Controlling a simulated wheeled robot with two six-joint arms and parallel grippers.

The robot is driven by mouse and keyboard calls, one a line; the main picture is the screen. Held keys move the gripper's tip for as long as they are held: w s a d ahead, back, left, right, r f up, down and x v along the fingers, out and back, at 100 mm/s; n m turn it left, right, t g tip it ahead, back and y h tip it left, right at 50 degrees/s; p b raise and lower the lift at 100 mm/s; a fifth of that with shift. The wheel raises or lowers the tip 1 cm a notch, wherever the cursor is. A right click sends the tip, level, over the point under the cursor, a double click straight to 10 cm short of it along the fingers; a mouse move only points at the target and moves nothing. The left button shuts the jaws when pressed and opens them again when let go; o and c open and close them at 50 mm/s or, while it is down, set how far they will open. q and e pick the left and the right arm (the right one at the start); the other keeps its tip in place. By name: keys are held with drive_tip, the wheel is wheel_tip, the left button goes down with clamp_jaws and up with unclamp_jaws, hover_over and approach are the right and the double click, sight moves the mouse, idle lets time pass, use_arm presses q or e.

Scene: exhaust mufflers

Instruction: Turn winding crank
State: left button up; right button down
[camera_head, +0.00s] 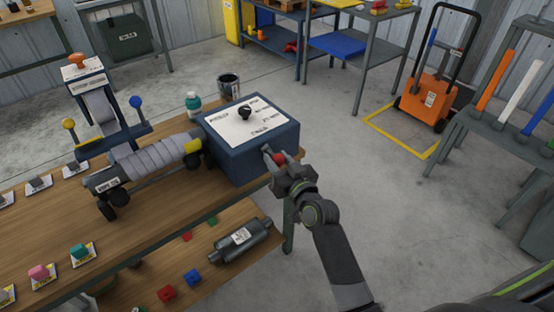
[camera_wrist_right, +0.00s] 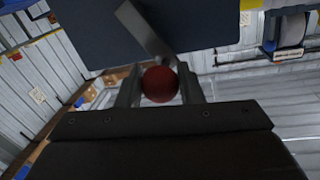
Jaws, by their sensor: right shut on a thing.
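The winding crank has a red ball knob (camera_head: 279,158) and a grey arm on the front side of a blue box (camera_head: 246,166) on the bench. In the right wrist view the red knob (camera_wrist_right: 159,84) sits between the two fingers, and the flat grey crank arm (camera_wrist_right: 142,29) runs from it up and to the left across the dark box side. My right gripper (camera_head: 280,165) is shut on the knob; its fingers hide part of it in the head view. The box top is white with a black dial (camera_head: 245,113). My left gripper is not in view.
A muffler-like roll (camera_head: 155,158) lies on the wooden bench (camera_head: 45,215) left of the box. A green-capped bottle (camera_head: 193,104) and a dark can (camera_head: 229,86) stand behind it. A grey muffler (camera_head: 241,240) lies on the lower shelf.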

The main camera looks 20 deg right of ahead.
drive_tip(key=shift+w+d+r+m+p, duration=0.15)
drive_tip(key=shift+d+r+m+p, duration=0.15)
drive_tip(key=shift+m+p, duration=0.25)
drive_tip(key=shift+w+d+r+m+p, duration=0.15)
drive_tip(key=shift+d+m+p, duration=0.2)
drive_tip(key=shift+m+p, duration=0.2)
drive_tip(key=w+d+f+m+g+y+b, duration=0.1)
drive_tip(key=d+f+m, duration=0.5)
drive_tip(key=m, duration=1)
drive_tip(key=shift+w+d+g+y+b, duration=0.35)
drive_tip(key=shift+w+d+g+y, duration=0.4)
drive_tip(key=shift+y, duration=0.25)
drive_tip(key=shift+f+m, duration=0.1)
drive_tip(key=shift+m, duration=0.2)
drive_tip(key=c, duration=1)
unclamp_jaws()
